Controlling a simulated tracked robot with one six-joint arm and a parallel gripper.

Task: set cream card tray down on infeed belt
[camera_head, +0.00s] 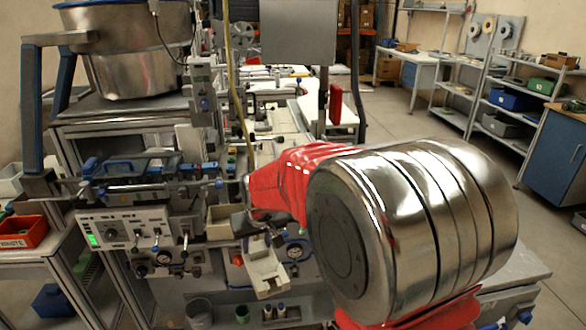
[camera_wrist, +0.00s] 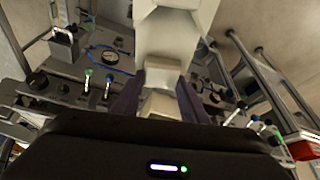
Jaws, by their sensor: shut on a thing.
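The cream card tray (camera_head: 265,272) hangs in front of the machine at the middle of the head view, tilted, with its lower end over the panel front. It also fills the top middle of the wrist view (camera_wrist: 173,40). My gripper (camera_wrist: 160,100) is shut on the tray's near end, with a dark finger on each side. In the head view my gripper (camera_head: 256,232) is small and partly hidden by my red and metal arm. I cannot make out the infeed belt for certain; my arm covers part of the machine.
A tan open bin (camera_head: 219,222) sits left of the held tray. A control panel (camera_head: 122,236) and gauges line the machine front. A steel bowl (camera_head: 138,70) stands at upper left. A red bin (camera_head: 22,232) is at far left. Open floor lies behind at right.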

